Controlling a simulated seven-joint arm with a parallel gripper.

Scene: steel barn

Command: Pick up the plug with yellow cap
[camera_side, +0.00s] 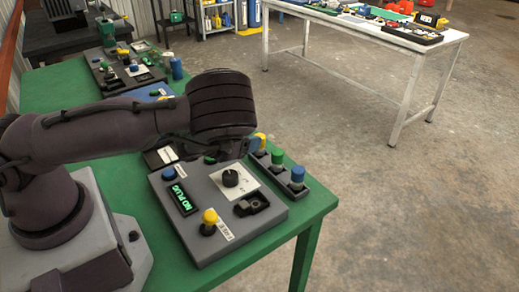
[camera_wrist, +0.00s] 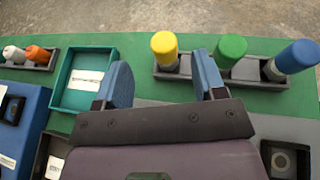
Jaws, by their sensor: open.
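The plug with the yellow cap (camera_wrist: 164,46) stands upright in a dark rack (camera_wrist: 248,82) in the wrist view, at the left of a row with a green-capped plug (camera_wrist: 230,48) and a blue-capped plug (camera_wrist: 296,57). In the side view the yellow cap (camera_side: 260,141) shows at the far end of the row, just right of my wrist. My gripper (camera_wrist: 162,82) is open, with blue finger pads to either side of the yellow plug's line. Nothing is held. The picture does not show clearly whether the fingers have reached around the plug.
A grey box (camera_side: 243,222) with a "NO PLUG" display, dial, socket and yellow button (camera_side: 209,217) stands beside the rack. A teal tray (camera_wrist: 84,80) and a rack with white and orange plugs (camera_wrist: 28,57) lie to the left in the wrist view. The green table's edge is beyond.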

